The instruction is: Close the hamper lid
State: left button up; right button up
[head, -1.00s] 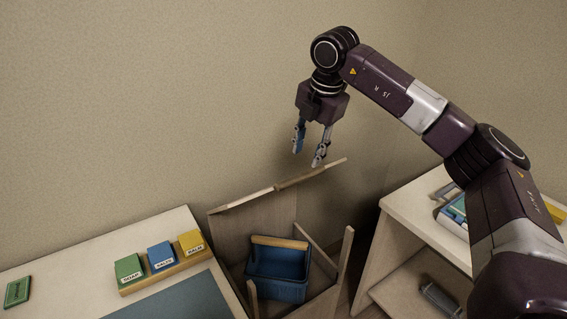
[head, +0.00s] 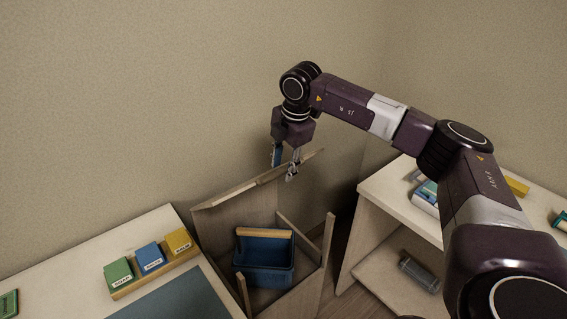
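The wooden hamper (head: 328,262) stands in the middle of the head view, with its lid (head: 237,210) raised at the back by the wall. Inside it is a blue basket (head: 262,262) with a wooden bar along its top. My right gripper (head: 284,164) points down at the lid's upper edge. Its fingers are apart, and they overlap that edge in the picture. I cannot tell whether they touch the lid or have its edge between them. My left gripper is not in view.
A table (head: 135,230) at the left holds labelled green, blue and yellow boxes (head: 150,257) on a wooden stand beside a blue-grey mat (head: 185,300). A shelf unit (head: 385,203) with small items stands at the right, close to the hamper.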

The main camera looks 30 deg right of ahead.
grip_shut()
dwell(0.3)
